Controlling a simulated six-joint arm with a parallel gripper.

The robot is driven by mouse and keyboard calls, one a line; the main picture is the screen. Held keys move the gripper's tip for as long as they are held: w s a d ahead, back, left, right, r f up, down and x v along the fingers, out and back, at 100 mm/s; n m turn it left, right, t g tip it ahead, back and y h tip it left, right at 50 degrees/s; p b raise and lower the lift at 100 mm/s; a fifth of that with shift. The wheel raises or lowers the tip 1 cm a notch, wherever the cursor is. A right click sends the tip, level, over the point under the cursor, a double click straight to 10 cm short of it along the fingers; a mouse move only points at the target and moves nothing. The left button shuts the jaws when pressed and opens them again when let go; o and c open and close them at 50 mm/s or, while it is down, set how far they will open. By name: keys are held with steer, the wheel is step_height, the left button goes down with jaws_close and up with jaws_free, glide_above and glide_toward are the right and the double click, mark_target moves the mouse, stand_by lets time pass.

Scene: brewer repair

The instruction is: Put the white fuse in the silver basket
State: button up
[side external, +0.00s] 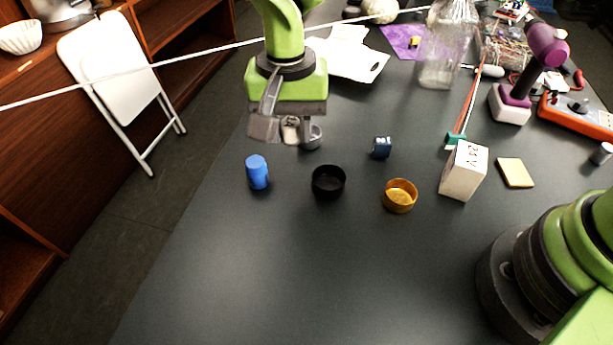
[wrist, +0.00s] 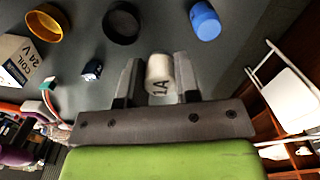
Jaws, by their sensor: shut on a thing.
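The fuse also shows as a small pale cylinder in the side view (side external: 290,131), held up over the back part of the table. The silver basket (side external: 312,140) appears just right of the fuse in the side view, partly hidden by my gripper. I cannot tell whether the fuse is directly over it. The basket is not visible in the wrist view.
A blue cylinder (side external: 257,172), a black cup (side external: 328,182), an orange cup (side external: 400,196), a dark blue part (side external: 381,147) and a white "24 V" coil box (side external: 463,171) stand nearby on the dark table. A clear bottle (side external: 446,45) stands behind. The front table is clear.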

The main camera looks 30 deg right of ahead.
steer(key=w+d, duration=0.8)
steer(key=shift+a+f, duration=0.1)
steer(key=shift+f, duration=3.55)
steer(key=o, duration=1)
steer(key=shift+r, duration=3.55)
